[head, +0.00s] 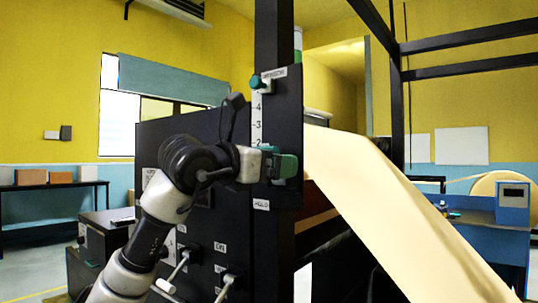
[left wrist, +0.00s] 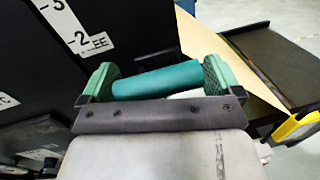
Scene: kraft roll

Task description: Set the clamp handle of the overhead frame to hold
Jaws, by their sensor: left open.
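The clamp handle (left wrist: 157,80) is a teal cylinder in the left wrist view. It lies between the two green fingers of my left gripper (left wrist: 157,86); a gap shows at least on the right, and I cannot tell whether the left finger touches it. In the head view my left gripper (head: 279,166) is at the black plate of the overhead frame (head: 273,28), and its fingers largely hide the handle. A label ending in "EE" (left wrist: 96,41) shows beside the scale. A small white label (head: 261,204), apparently "HOLD", is below the gripper. My right gripper is not in view.
A green knob (head: 257,82) sits higher on the post, beside a numbered scale (head: 257,122). A cream paper sheet (head: 375,190) slopes down to the right close by. Levers (head: 228,284) stick out of the dark panel below. A blue bench (head: 480,240) stands at right.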

